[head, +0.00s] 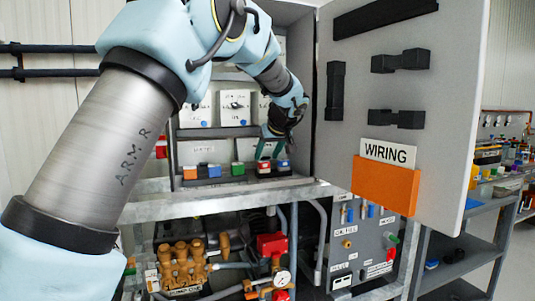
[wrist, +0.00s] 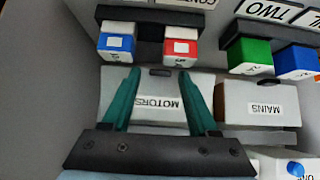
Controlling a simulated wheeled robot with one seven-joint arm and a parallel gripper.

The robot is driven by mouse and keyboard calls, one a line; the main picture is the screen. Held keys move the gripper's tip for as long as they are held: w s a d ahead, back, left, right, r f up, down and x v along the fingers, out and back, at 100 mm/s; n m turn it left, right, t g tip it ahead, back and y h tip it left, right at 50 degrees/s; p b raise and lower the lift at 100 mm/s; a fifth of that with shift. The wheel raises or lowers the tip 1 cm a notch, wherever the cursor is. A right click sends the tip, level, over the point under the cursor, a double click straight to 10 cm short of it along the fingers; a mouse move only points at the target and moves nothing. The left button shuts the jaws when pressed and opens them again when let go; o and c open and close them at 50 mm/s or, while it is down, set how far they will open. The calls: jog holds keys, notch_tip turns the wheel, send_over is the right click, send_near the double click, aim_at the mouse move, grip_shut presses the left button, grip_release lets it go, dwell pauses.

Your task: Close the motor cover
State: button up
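The motor cover (wrist: 155,115) is a pale panel labelled MOTORS, upside down in the wrist view; I cannot tell whether it is fully shut. It has a small dark tab on the edge beside the buttons. My gripper (wrist: 160,80) is open, its two teal fingers spread over the MOTORS panel, one on each side of the label, with nothing between them. I cannot tell whether they touch it. In the head view my gripper (head: 270,150) reaches into the cabinet, above the red and blue buttons at the right end of the lower row, and mostly hides the cover.
A MAINS cover (wrist: 258,103) sits beside the motor cover. Red (wrist: 181,49) and blue (wrist: 115,44) buttons lie close beyond the fingertips. The cabinet door (head: 440,110), marked WIRING, stands open at the right. Pipes and an orange pump (head: 180,265) are below the cabinet.

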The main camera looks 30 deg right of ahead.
grip_shut()
dwell(1.2)
